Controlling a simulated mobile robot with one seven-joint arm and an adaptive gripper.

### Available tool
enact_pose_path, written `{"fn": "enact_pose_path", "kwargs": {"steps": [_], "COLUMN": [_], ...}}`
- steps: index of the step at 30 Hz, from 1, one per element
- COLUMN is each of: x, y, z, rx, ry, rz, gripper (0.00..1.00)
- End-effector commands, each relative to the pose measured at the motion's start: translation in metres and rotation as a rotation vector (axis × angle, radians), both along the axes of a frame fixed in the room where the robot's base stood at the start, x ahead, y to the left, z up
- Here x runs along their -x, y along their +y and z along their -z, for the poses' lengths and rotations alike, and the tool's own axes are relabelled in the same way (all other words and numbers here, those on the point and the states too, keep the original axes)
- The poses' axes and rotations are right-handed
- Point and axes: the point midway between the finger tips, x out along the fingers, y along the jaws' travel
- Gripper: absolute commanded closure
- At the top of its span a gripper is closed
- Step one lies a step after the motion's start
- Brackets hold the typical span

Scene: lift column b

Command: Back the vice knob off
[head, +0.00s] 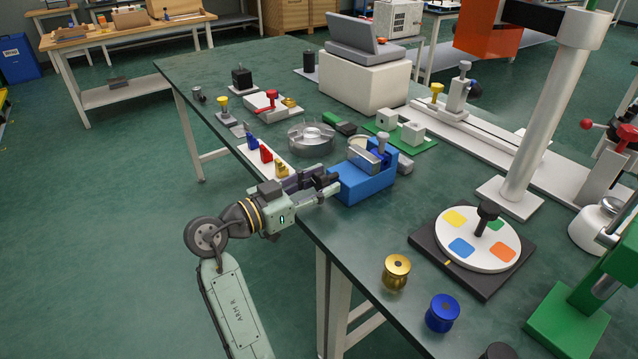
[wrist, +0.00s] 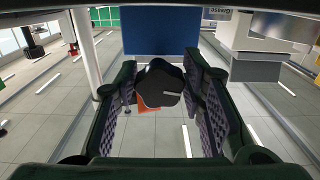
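The blue vice (head: 366,184) sits near the table's left front edge, with grey jaws on top. In the wrist view its blue end face (wrist: 160,38) is straight ahead. My gripper (head: 322,182) reaches in level at the vice's left end. In the wrist view the black vice knob (wrist: 160,88) lies between the two finger pads of my gripper (wrist: 162,85). The pads appear to bear on it from both sides near their tips. A small orange piece (wrist: 148,106) shows just below the knob. The knob's far side is hidden.
A white strip with red, blue and yellow pieces (head: 267,156) lies left of the vice, close to my gripper. A round metal fixture (head: 311,136) stands behind. A gold knob (head: 396,271) and a blue knob (head: 442,312) stand towards the front. Open floor lies left of the table.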

Motion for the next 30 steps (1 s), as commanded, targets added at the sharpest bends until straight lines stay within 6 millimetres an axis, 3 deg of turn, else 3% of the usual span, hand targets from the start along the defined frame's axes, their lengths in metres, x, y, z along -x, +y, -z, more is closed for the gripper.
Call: {"fn": "enact_pose_path", "kwargs": {"steps": [13, 23, 30], "x": [0.0001, 0.0002, 0.0007], "y": [0.0001, 0.0, -0.0007], "z": [-0.0003, -0.0013, -0.0029], "rx": [0.0, 0.028, 0.115], "ry": [0.0, 0.038, 0.158], "rz": [0.0, 0.0, 0.001], "gripper": [0.95, 0.96, 0.96]}}
